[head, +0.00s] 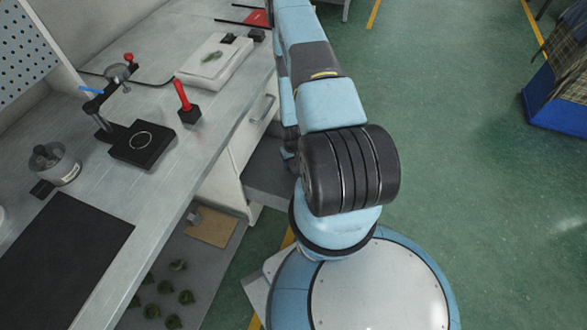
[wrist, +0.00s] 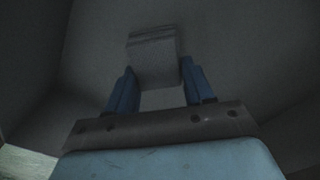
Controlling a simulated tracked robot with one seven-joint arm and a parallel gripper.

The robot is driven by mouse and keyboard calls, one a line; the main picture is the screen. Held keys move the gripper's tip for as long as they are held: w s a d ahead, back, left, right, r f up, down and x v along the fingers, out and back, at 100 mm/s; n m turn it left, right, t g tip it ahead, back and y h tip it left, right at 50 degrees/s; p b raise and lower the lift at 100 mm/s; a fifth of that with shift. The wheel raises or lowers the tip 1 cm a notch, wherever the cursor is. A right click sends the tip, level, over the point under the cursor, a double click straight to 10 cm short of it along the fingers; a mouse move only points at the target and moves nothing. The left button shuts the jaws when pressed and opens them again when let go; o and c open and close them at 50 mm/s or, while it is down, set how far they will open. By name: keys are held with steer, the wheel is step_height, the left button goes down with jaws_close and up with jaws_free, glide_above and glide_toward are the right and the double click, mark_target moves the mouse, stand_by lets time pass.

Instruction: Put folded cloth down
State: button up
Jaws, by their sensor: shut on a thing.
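The folded cloth (wrist: 152,52) is a small grey block with layered edges at its far end, seen in the wrist view. My gripper (wrist: 158,78) is shut on it, with a blue finger at each side of its near end. The cloth lies in deep shadow, in front of dark grey surfaces. I cannot tell whether it touches the surface beneath or beyond it. In the head view my gripper and the cloth are hidden behind my own arm and the bench.
Dark walls (wrist: 35,65) close in around my gripper. In the head view a workbench (head: 150,200) holds a black stand (head: 143,145), a red-handled tool (head: 184,100) and a white block (head: 214,60). Below is a grey shelf (head: 215,265) with green pieces.

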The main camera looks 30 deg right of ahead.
mark_target(292, 168)
steer(key=shift+f, duration=2.25)
steer(key=o, duration=1.1)
step_height(292, 168, up, 12)
steer(key=shift+r, duration=0.1)
